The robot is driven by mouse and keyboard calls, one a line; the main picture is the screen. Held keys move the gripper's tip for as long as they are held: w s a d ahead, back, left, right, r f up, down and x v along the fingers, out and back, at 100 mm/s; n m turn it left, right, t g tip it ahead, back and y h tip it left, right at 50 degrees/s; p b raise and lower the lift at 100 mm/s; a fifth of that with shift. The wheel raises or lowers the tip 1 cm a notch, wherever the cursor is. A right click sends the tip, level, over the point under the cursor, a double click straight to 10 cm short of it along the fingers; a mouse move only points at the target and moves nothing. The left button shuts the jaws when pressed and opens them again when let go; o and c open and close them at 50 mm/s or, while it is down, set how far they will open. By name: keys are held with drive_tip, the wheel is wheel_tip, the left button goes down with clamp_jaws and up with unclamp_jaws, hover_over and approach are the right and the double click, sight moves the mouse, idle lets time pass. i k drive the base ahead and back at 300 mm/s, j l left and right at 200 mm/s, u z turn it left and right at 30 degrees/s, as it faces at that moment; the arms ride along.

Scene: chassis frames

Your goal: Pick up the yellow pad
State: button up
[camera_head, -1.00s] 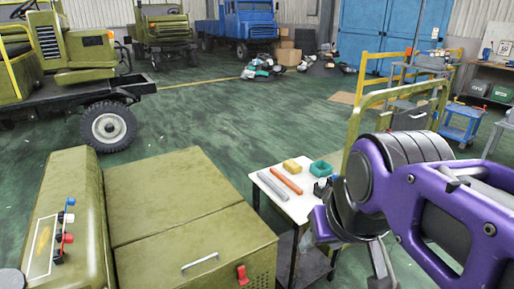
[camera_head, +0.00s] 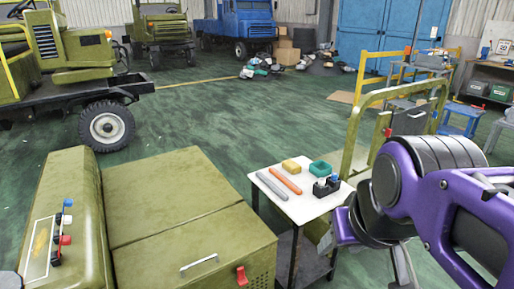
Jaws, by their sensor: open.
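The yellow pad (camera_head: 291,166) is a small block lying flat near the back left of a small white-topped table (camera_head: 304,208). Its top and front face show, and nothing covers it. My purple and black arm comes in from the right, to the right of the table. The grey metal prongs below its joint look like my gripper (camera_head: 403,264), partly cut off by the bottom edge. It is open and well apart from the pad, to the right and nearer the camera. Nothing is seen between the prongs.
A green tray (camera_head: 320,169), an orange bar (camera_head: 285,181), a grey bar (camera_head: 272,186) and a black holder (camera_head: 326,187) share the tabletop. An olive cabinet (camera_head: 190,215) stands at the left and a green rail frame (camera_head: 357,133) behind right. The floor behind the table is open.

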sight(293, 168)
drive_tip(key=u, duration=1.45)
drive_tip(key=z, duration=1.6)
drive_tip(key=i+l+u, duration=0.2)
drive_tip(key=u, duration=0.5)
drive_tip(key=i+l+u, duration=0.2)
drive_tip(key=l, duration=0.15)
drive_tip(key=i+l+u, duration=0.15)
drive_tip(key=l, duration=0.25)
drive_tip(key=i+l, duration=0.1)
drive_tip(key=l, duration=0.2)
drive_tip(key=i+l, duration=0.1)
drive_tip(key=l, duration=0.15)
drive_tip(key=i+l+u, duration=0.1)
drive_tip(key=l, duration=0.2)
